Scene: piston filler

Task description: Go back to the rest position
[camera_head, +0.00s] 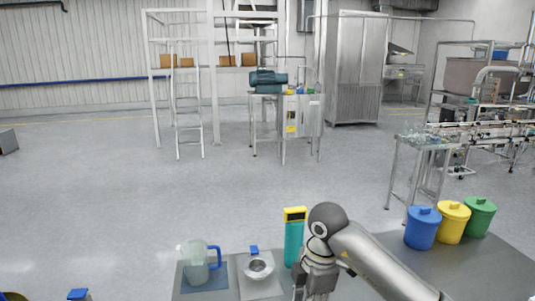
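My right arm comes in from the lower right and bends down at a dark grey joint. My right gripper (315,286) points down over the front table, just right of a scale-like stand and in front of a teal and yellow box. Its fingertips are cut off by the bottom edge, so I cannot tell whether it is open or shut or holds anything. My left gripper is not in view.
The grey table (490,262) carries a clear jug (196,265) with a blue handle, a metal bowl (259,268), the teal and yellow box (293,240), and blue (422,230), yellow (452,224) and green (479,218) lidded bins. Open floor lies beyond.

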